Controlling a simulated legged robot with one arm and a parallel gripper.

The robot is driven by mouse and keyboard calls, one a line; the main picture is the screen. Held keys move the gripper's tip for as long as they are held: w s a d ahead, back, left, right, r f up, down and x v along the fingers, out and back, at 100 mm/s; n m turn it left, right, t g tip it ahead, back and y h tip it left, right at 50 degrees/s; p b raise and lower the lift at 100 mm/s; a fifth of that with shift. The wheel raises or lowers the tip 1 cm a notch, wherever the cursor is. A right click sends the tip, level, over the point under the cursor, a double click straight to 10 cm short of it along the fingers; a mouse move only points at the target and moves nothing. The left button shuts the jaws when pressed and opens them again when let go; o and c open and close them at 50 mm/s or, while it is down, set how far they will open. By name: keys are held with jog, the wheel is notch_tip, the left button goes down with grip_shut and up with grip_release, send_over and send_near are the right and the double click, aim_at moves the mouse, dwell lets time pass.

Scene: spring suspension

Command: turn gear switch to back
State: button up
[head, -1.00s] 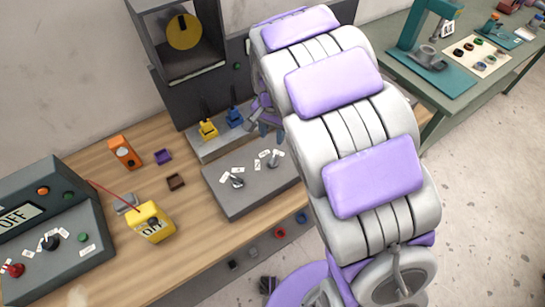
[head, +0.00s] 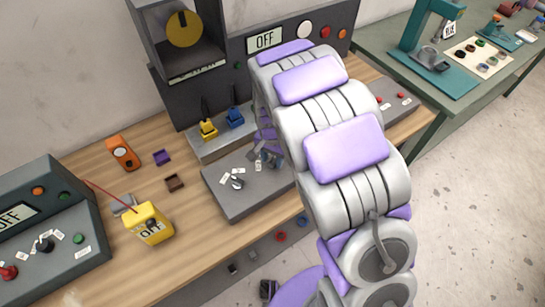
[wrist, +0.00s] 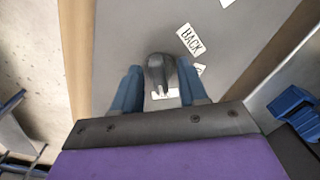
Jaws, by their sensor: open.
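The gear switch (wrist: 161,72) is a dark grey lever on a grey panel (wrist: 120,30). A white label reading BACK (wrist: 190,39) lies above and right of it in the wrist view; another label beside it is partly hidden. My gripper (wrist: 159,84) is open, with one blue-grey finger on each side of the lever. I cannot tell whether either finger touches it. In the head view the grey panel (head: 240,207) is on the bench, and my gripper (head: 264,152) is over its right part, partly hidden by my arm. A second lever (head: 237,181) stands at the panel's left.
Yellow (head: 208,129) and blue (head: 234,118) blocks sit on a step behind the panel. A yellow meter (head: 150,224) and an OFF console (head: 40,225) are left. A machine with an OFF display (head: 265,40) stands behind. A green table (head: 425,140) is at right.

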jog(key=shift+d, duration=0.1)
grip_shut()
